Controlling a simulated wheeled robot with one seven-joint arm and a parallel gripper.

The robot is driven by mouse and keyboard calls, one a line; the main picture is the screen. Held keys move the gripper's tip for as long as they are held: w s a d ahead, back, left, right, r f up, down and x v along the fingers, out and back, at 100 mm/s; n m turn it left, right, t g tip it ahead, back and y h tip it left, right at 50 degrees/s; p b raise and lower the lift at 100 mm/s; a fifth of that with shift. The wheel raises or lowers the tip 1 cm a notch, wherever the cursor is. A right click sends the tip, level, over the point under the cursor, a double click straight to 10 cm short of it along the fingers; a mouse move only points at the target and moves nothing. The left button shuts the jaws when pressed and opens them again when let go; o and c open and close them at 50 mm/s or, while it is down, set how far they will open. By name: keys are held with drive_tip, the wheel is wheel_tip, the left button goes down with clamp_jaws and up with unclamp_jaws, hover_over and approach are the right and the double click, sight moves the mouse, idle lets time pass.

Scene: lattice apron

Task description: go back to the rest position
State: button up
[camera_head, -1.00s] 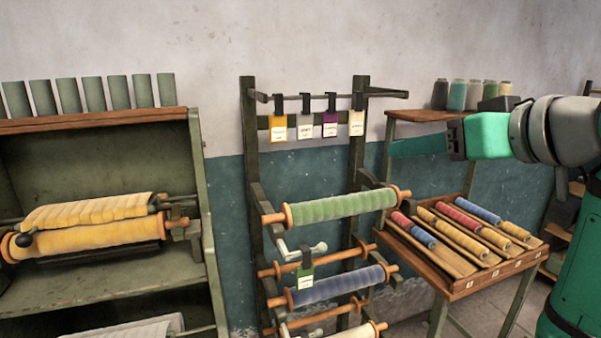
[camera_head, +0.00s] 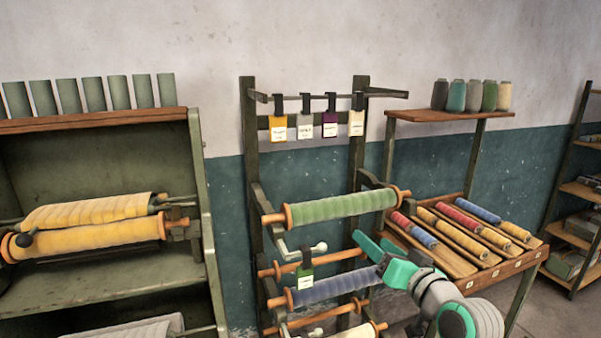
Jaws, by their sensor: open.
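My gripper (camera_head: 376,253) is at the lower middle right of the head view, with its teal and grey arm entering from the bottom right. Its jaws are open and I see nothing between them. It appears in front of the roller rack, between the green roll (camera_head: 340,206) and the blue roll (camera_head: 338,286), and covers the right end of the blue roll. I cannot tell how far it is from the rack.
The sloped tray table (camera_head: 470,284) with several coloured rolls stands to the right, partly behind my arm. Tags hang on the rack's upper bar, including a yellow one (camera_head: 278,127). A green cabinet (camera_head: 120,270) holds yellow rolls at left. Shelves (camera_head: 577,190) stand far right.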

drive_tip(key=s+a+f+m+h, duration=0.1)
drive_tip(key=s+a+f, duration=0.15)
drive_tip(key=f, duration=0.65)
drive_tip(key=s+a+f+m+h, duration=0.2)
drive_tip(key=s+f, duration=0.1)
drive_tip(key=f, duration=0.6)
drive_tip(key=s+a+f+m+h, duration=0.1)
drive_tip(key=s+a+f, duration=0.15)
drive_tip(key=f, duration=0.65)
drive_tip(key=s+a+f+h, duration=0.2)
drive_tip(key=s+a+f, duration=0.3)
drive_tip(key=s+f, duration=0.75)
drive_tip(key=s+a+r+n, duration=0.1)
drive_tip(key=s+a+n, duration=0.1)
drive_tip(key=s, duration=1.1)
drive_tip(key=s+a+r+n, duration=0.2)
drive_tip(key=s+a+n, duration=0.1)
drive_tip(key=s, duration=1.1)
drive_tip(key=shift+s+r+n+g+y, duration=0.2)
drive_tip(key=shift+s+n+g+y, duration=0.1)
drive_tip(key=shift+g+y, duration=0.1)
